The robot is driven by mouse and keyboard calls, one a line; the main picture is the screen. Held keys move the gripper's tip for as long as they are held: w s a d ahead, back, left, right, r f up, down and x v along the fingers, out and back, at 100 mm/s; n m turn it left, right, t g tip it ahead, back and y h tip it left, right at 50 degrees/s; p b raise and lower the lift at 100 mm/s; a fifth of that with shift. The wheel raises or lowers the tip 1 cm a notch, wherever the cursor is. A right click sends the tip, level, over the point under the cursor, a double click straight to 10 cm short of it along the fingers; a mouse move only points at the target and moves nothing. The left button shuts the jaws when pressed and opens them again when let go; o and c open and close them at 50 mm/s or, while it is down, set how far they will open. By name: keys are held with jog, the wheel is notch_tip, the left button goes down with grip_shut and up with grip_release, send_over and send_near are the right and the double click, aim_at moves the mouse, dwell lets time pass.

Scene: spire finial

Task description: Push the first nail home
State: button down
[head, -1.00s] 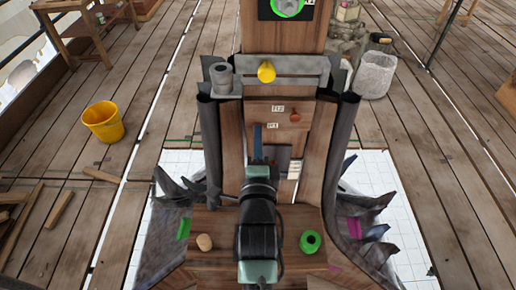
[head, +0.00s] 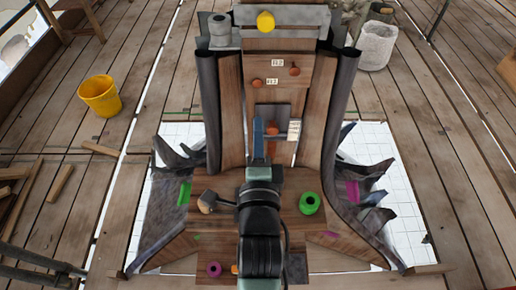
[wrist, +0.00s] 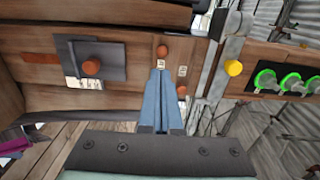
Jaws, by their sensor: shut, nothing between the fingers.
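The first nail (head: 257,83), with an orange round head, is in the wooden face of the spire, left of a small white label that seems to read N1. In the wrist view the nail (wrist: 162,52) shows just beyond my fingertips. How far it stands out, I cannot tell. A second orange nail (head: 294,71) is higher and to the right, by another label. A third (head: 272,131) is lower, on a grey plate (wrist: 60,58). My gripper (head: 258,121), with blue fingers, is shut and empty. It is below the first nail in the head view, apparently not touching it.
A yellow knob (head: 265,22) sits on the grey band above. Dark curved sheets (head: 209,115) flank the face on both sides. A green ring (head: 310,203) and a mallet-like piece (head: 207,202) lie on the wooden ledge. A yellow bucket (head: 100,97) stands left.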

jog(key=s, duration=0.3)
jog(key=shift+s+r+b, duration=0.2)
jog(key=shift+s+b, duration=0.15)
jog(key=shift+s, duration=0.1)
